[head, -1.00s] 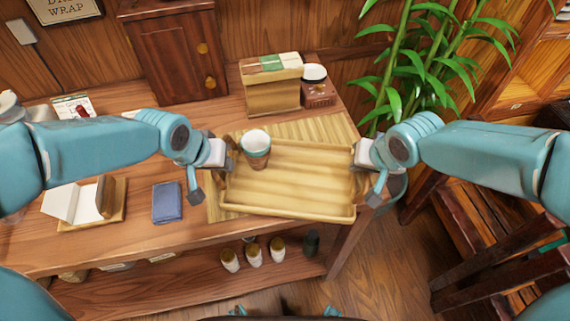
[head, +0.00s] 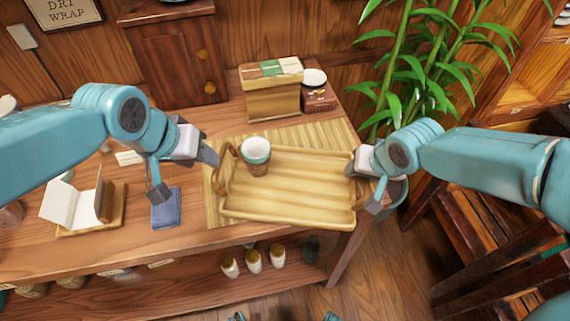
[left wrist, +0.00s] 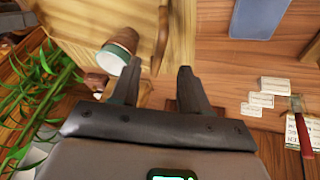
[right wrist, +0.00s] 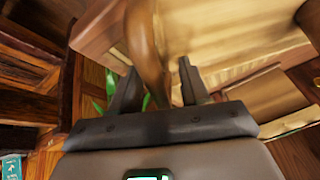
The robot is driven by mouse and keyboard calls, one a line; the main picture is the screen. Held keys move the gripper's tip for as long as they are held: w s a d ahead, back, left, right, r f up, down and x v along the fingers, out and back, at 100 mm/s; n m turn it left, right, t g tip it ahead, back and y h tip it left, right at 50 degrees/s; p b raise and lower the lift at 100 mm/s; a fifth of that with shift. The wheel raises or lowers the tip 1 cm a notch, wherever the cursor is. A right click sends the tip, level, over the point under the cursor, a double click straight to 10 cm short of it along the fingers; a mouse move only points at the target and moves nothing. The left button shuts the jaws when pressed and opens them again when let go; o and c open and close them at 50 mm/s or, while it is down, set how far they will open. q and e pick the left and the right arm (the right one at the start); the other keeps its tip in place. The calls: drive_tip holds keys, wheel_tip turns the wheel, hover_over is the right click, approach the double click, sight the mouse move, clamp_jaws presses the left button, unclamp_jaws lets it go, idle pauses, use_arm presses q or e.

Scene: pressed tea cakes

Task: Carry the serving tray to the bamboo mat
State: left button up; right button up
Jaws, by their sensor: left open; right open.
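The wooden serving tray (head: 290,208) rests on the slatted bamboo mat (head: 315,131), which shows along its back and left sides. A cup with a green band (head: 257,152) stands on the tray near its left end. My left gripper (head: 184,172) is open and apart from the tray's left handle (head: 222,170); in the left wrist view that handle (left wrist: 162,40) lies ahead of the fingers. My right gripper (head: 364,187) is open at the tray's right end. In the right wrist view the right handle (right wrist: 145,45) reaches down between its open fingers.
A box (head: 272,92) and a small dark red box (head: 318,97) stand behind the mat. A blue cloth-like item (head: 166,208) and an open wrapper on a board (head: 72,205) lie left. Several jars (head: 254,261) stand on the lower shelf. A plant (head: 405,75) rises behind right.

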drive_tip(key=shift+s+r, duration=0.1)
drive_tip(key=shift+r, duration=0.25)
use_arm(q)
drive_tip(key=shift+v, duration=1)
use_arm(e)
drive_tip(key=v, duration=1.1)
use_arm(q)
drive_tip(key=shift+s, duration=0.1)
use_arm(e)
drive_tip(key=shift+s+d+r, duration=0.1)
